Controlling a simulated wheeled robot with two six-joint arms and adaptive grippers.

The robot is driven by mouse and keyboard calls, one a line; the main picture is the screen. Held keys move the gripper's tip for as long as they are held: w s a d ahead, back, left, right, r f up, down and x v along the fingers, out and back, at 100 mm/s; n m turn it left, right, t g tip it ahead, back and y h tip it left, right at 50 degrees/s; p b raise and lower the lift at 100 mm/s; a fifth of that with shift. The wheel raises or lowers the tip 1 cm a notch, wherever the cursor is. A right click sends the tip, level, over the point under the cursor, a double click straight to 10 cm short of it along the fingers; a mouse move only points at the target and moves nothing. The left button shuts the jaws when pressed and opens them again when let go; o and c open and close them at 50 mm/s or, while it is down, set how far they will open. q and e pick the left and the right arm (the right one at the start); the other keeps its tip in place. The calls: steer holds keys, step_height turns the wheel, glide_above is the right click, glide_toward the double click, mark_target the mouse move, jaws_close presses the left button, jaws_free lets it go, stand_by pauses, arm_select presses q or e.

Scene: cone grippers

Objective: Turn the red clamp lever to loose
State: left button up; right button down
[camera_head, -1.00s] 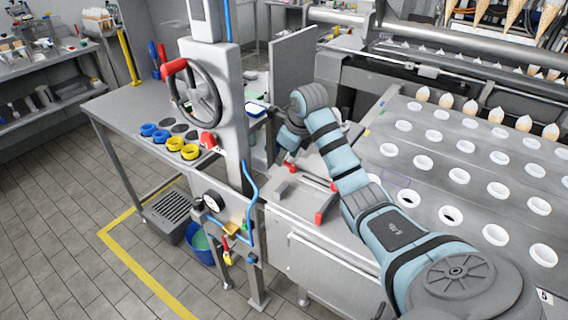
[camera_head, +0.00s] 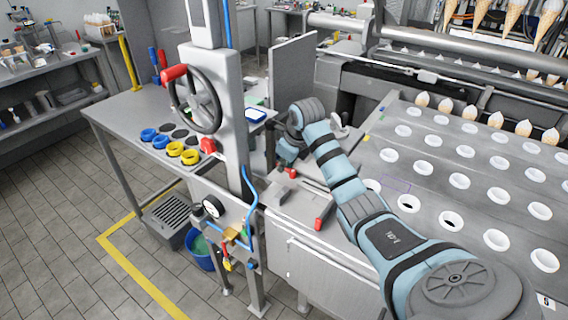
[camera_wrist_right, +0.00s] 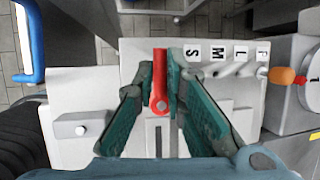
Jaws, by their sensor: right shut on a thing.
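In the right wrist view the red clamp lever (camera_wrist_right: 159,76) points up the picture from a round pivot at its lower end, over a pale plate with a slot. My right gripper (camera_wrist_right: 157,70) has its teal fingers on both sides of the lever and is shut on it. In the head view my right gripper (camera_head: 287,150) is low beside the grey column, partly hidden by its own arm. A small red part (camera_head: 292,173) shows just below it; I cannot tell whether this is the lever. My left gripper is in neither view.
The plate carries the letters S, M, L and F (camera_wrist_right: 220,53), upside down. An orange knob (camera_wrist_right: 281,76) is at the right. In the head view a handwheel (camera_head: 200,102) on the column and an upright grey panel (camera_head: 293,75) stand near the arm. A red-ended block (camera_head: 318,223) lies in front.

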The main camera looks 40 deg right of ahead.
steer(key=shift+n, duration=0.3)
steer(key=n, duration=0.1)
steer(key=n+y+p, duration=0.1)
steer(key=shift+s+a+n, duration=0.25)
steer(key=shift+n, duration=0.15)
steer(key=shift+s+a+n+y, duration=0.15)
steer(key=shift+n+y, duration=0.45)
steer(key=shift+n, duration=0.3)
steer(key=n, duration=0.1)
steer(key=n+y, duration=0.1)
steer(key=shift+s+a+n+g, duration=0.15)
steer(key=shift+s+n+g, duration=0.05)
steer(key=shift+n+g, duration=0.1)
steer(key=n, duration=0.2)
steer(key=s+n+g+y+b, duration=0.1)
steer(key=n, duration=0.1)
steer(key=shift+a+n+y, duration=0.15)
steer(key=shift+n+y, duration=0.15)
steer(key=n+g+b, duration=0.1)
steer(key=n, duration=0.1)
steer(key=s+n+g+b, duration=0.1)
steer(key=n+b, duration=0.1)
steer(key=shift+n+y, duration=0.4)
steer(key=c, duration=1.7)
jaws_free()
steer(key=shift+s, duration=0.1)
